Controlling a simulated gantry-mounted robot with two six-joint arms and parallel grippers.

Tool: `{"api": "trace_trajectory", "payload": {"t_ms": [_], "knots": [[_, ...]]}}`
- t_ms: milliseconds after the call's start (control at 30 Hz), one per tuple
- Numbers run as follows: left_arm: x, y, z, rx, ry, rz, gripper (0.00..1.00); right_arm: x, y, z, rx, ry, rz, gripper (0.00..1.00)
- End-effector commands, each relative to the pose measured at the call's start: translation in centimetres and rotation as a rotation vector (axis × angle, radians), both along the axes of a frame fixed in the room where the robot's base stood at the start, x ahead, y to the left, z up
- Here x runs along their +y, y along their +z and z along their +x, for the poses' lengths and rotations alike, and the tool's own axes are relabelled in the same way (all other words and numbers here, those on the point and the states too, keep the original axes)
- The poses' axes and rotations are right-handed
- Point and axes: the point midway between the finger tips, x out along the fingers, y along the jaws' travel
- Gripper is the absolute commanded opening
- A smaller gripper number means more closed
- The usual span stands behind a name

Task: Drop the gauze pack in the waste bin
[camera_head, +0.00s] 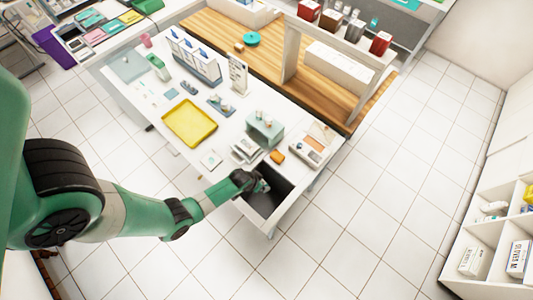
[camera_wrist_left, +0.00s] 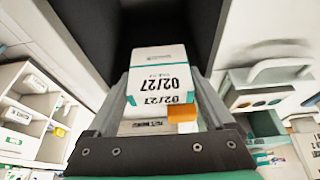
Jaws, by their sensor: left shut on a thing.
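My left gripper (camera_head: 261,185) reaches in from the left in the head view, over the dark open waste bin (camera_head: 266,203) at the table's near corner. In the left wrist view, the left gripper (camera_wrist_left: 165,92) is shut on the gauze pack (camera_wrist_left: 160,62), a white box with "02/27" printed on it. An orange patch shows beside the pack between the fingers. The bin's dark interior (camera_wrist_left: 122,20) fills the area beyond the pack. In the head view the pack is mostly hidden by the gripper. My right gripper is in neither view.
A yellow tray (camera_head: 190,122) lies on the white table. A green-grey holder (camera_head: 265,128), an orange block (camera_head: 277,157) and a white device (camera_head: 246,148) stand close behind the bin. White shelves (camera_head: 490,240) stand at the right. The floor between is clear.

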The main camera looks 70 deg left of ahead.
Motion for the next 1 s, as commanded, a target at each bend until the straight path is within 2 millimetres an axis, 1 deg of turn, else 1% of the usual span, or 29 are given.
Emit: {"api": "trace_trajectory", "payload": {"t_ms": [33,200,300,433,667,700,733,767,1000], "knots": [[0.0,-1.1,0.0,0.000,0.000,0.000,0.34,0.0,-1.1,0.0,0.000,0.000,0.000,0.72],[0.0,-3.6,0.0,0.000,0.000,0.000,0.34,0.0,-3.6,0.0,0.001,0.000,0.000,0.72],[0.0,-4.7,0.0,-0.001,0.000,0.000,0.34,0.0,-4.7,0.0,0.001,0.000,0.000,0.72],[0.0,-5.3,0.1,-0.001,0.000,0.000,0.34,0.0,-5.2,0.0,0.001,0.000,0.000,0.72],[0.0,-5.1,0.0,-0.001,0.000,0.000,0.34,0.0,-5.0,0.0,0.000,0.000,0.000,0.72],[0.0,-5.1,0.0,-0.001,0.000,0.000,0.92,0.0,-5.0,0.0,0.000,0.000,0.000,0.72],[0.0,-5.1,0.0,-0.001,0.000,0.000,0.97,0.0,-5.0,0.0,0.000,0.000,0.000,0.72],[0.0,-5.1,0.0,-0.001,0.000,0.000,1.00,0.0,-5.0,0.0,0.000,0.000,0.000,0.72],[0.0,-5.0,0.0,0.000,0.000,0.000,1.00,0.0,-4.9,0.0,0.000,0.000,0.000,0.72]]}}
